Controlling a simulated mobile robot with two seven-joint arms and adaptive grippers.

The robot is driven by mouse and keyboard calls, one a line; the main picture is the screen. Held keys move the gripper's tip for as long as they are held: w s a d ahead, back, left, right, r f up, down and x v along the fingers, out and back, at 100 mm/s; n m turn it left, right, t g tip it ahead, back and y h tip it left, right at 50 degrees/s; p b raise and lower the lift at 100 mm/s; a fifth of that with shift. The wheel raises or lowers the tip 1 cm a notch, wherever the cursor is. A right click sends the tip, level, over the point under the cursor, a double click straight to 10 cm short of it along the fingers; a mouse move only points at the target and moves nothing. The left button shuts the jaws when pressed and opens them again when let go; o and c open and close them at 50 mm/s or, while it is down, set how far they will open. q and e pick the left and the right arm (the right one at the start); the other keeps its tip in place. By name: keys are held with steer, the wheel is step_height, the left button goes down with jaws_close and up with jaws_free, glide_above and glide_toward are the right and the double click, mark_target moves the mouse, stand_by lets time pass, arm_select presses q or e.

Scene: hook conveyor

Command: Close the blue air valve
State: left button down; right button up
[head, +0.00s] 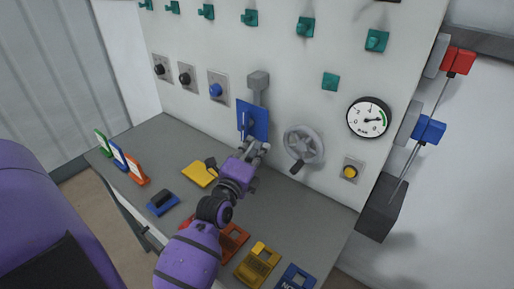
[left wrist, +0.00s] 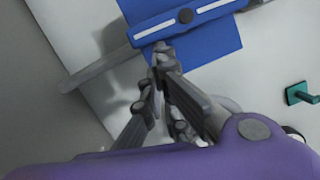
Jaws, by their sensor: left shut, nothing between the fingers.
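The blue air valve appears to be the blue plate (head: 259,123) on a grey pipe on the white panel. Its blue lever with white stripes and a dark pivot (left wrist: 185,15) lies roughly along the pipe in the left wrist view, upright in the head view. My left gripper (head: 259,148) is shut and empty at the plate's lower edge. In the left wrist view its fingertips (left wrist: 161,56) are close to the lever's lower end; I cannot tell whether they touch. My right gripper is not in view.
A grey handwheel (head: 303,145) is just right of my left gripper, with a pressure gauge (head: 369,117) beyond. A blue knob (head: 216,90) is to the left. A yellow block (head: 199,174) and several coloured pieces lie on the grey shelf (head: 285,210). Another blue block (head: 429,129) is at far right.

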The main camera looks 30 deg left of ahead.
arm_select(q)
steer(key=a+m+t+h+b, duration=0.1)
steer(key=a+m+b, duration=0.3)
steer(key=m, duration=0.5)
steer(key=a+m+t+h+b, duration=0.1)
steer(key=a+m+h+b, duration=0.2)
steer(key=m, duration=0.6)
steer(key=a+b, duration=0.2)
steer(key=b, duration=0.1)
steer(key=shift+w+f+m+h+b, duration=0.3)
steer(key=shift+w+m+h+b, duration=0.05)
steer(key=shift+w+m+h, duration=0.05)
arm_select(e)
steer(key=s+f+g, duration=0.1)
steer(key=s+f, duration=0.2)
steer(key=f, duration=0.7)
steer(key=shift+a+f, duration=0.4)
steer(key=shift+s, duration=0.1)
arm_select(q)
steer(key=v, duration=1.2)
steer(key=shift+f, duration=0.15)
